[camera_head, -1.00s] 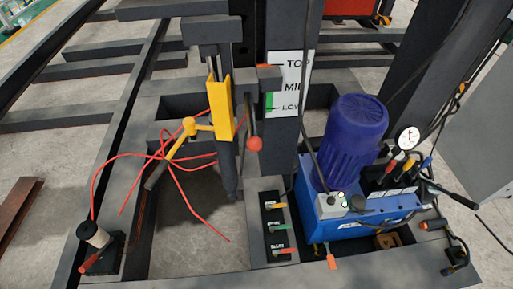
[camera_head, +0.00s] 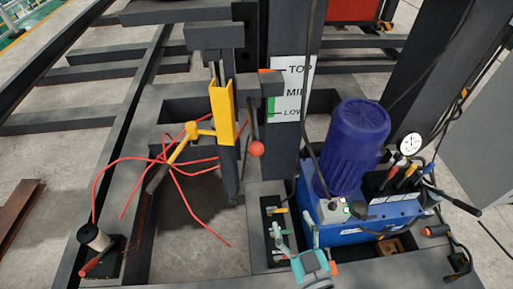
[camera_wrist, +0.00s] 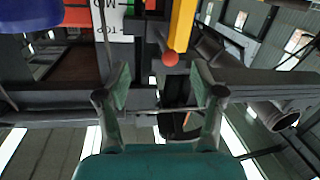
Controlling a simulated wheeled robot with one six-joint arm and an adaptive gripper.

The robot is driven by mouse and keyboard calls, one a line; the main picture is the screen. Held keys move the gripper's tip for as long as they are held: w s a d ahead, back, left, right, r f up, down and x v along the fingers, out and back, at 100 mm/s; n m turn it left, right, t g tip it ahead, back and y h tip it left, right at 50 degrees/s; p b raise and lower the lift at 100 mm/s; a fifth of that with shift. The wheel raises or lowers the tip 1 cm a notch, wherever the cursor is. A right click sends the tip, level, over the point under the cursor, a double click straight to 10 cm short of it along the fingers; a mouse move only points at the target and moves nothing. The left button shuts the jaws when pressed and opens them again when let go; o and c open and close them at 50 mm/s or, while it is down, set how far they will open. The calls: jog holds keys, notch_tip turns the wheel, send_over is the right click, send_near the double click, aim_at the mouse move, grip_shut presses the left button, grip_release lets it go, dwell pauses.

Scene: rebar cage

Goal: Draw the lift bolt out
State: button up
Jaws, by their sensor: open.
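A black lever with a red ball end (camera_head: 256,149) hangs beside a yellow channel piece (camera_head: 221,112) on the dark upright post. Which part is the lift bolt I cannot tell for certain. A yellow arm with a dark grip (camera_head: 180,152) slants down left from the channel. My gripper (camera_head: 292,228) is low in the head view, in front of the post and apart from the lever. In the upside-down wrist view the gripper (camera_wrist: 160,85) is open and empty. The red ball (camera_wrist: 170,58) shows between and beyond its fingers, with the yellow channel (camera_wrist: 182,24) behind.
A blue pump unit with a blue motor (camera_head: 352,145) and gauge (camera_head: 410,144) stands right of the post. A TOP/MID/LOW sign (camera_head: 290,90) is on the post. A switch panel (camera_head: 270,245) is partly behind my gripper.

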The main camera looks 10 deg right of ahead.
send_near(258, 154)
jog(key=w, duration=0.1)
jog(key=shift+n+t+y, duration=0.4)
jog(key=w, duration=0.3)
jog(key=w+a, duration=0.1)
jog(key=w, duration=0.3)
jog(key=w+f, duration=0.1)
jog(key=w, duration=0.2)
jog(key=shift+w+a, duration=0.3)
jog(key=shift+a, duration=0.05)
jog(key=shift+c, duration=0.2)
grip_shut()
